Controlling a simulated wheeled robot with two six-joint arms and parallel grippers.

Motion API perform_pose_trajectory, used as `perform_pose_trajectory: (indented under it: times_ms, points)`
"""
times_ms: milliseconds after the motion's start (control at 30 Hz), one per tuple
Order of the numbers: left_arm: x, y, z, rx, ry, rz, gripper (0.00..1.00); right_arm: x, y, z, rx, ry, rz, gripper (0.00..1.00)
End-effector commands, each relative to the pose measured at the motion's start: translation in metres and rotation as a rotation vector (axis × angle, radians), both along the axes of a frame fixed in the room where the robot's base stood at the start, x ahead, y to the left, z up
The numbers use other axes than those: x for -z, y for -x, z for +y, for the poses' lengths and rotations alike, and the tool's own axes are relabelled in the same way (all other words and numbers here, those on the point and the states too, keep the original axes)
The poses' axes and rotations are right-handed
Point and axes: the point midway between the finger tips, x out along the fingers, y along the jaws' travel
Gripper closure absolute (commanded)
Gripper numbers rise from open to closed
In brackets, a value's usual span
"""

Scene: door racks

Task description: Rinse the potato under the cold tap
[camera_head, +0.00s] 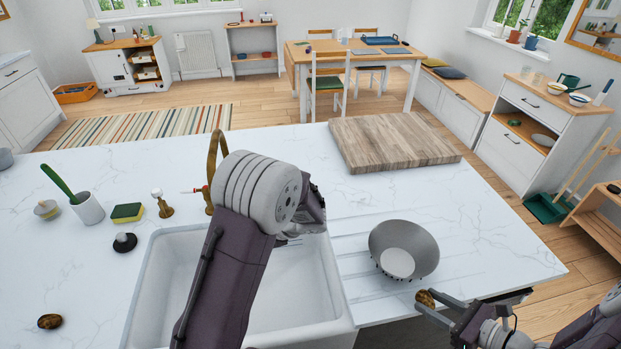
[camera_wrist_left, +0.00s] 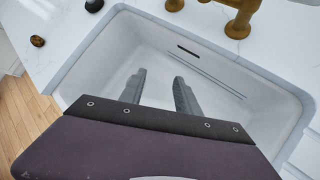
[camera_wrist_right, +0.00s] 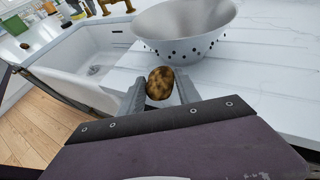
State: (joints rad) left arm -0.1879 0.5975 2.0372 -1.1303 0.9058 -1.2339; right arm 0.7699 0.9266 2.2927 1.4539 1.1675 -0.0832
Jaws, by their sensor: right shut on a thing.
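The potato (camera_head: 425,299) is brown and mottled. My right gripper (camera_head: 440,304) is shut on it at the counter's front edge, below the colander; the right wrist view shows the potato (camera_wrist_right: 160,83) between the fingertips. My left gripper (camera_wrist_left: 159,82) is open and empty over the white sink (camera_wrist_left: 85,72); my left arm mostly hides it in the head view. A curved brass spout (camera_head: 214,155) stands behind the sink. A brass tap handle with a pale top (camera_head: 163,205) is left of it, and one with red (camera_head: 204,191) is close beside it. No water shows.
A grey colander (camera_head: 403,250) stands on the ribbed drainer right of the sink. A wooden board (camera_head: 392,143) lies behind it. A sponge (camera_head: 127,213), a brush cup (camera_head: 88,208), a black stopper (camera_head: 124,243) and another brown lump (camera_head: 50,321) are on the left counter.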

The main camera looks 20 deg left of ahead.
Motion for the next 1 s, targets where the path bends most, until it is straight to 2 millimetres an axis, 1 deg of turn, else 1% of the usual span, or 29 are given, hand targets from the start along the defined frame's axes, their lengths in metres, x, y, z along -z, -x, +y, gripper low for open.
perform_pose_trajectory:
  times_ms: [33,67,100,167,200,300,433,533,633,767,900,1000]
  points:
    - [0.005,-0.028,0.002,0.190,-0.121,0.100,0.61,0.006,0.000,0.000,0.000,0.000,0.000,0.99]
    - [0.003,-0.047,0.002,0.307,-0.205,0.163,0.61,0.007,0.000,0.000,0.000,0.000,0.000,0.99]
    - [0.000,-0.071,0.000,0.448,-0.316,0.242,0.61,0.009,0.000,0.000,0.000,0.000,0.000,0.99]
    - [-0.005,-0.101,-0.006,0.619,-0.471,0.345,0.61,0.011,0.000,0.000,0.000,0.000,0.000,0.99]
    - [-0.008,-0.119,-0.013,0.710,-0.566,0.403,0.61,0.012,0.000,0.000,0.000,0.000,0.000,0.99]
    - [-0.014,-0.150,-0.028,0.866,-0.753,0.511,0.61,0.014,0.000,0.000,0.000,0.000,0.000,0.99]
    - [-0.018,-0.170,-0.042,0.956,-0.882,0.581,0.61,0.014,0.000,0.000,0.000,0.000,0.000,0.99]
    - [-0.020,-0.174,-0.045,0.973,-0.909,0.594,0.61,0.014,0.000,0.000,0.000,0.000,0.000,0.99]
    - [-0.019,-0.176,-0.042,0.972,-0.908,0.595,0.61,0.013,0.000,0.000,0.000,0.000,0.000,0.99]
    - [-0.015,-0.189,-0.025,0.969,-0.904,0.595,0.61,0.010,0.000,0.000,0.000,0.000,0.000,0.99]
    - [-0.008,-0.211,0.002,0.966,-0.903,0.596,0.61,0.006,0.000,0.000,0.000,0.000,0.000,0.99]
    - [-0.003,-0.227,0.018,0.967,-0.903,0.594,0.61,0.004,0.000,0.000,0.000,0.000,0.000,0.99]
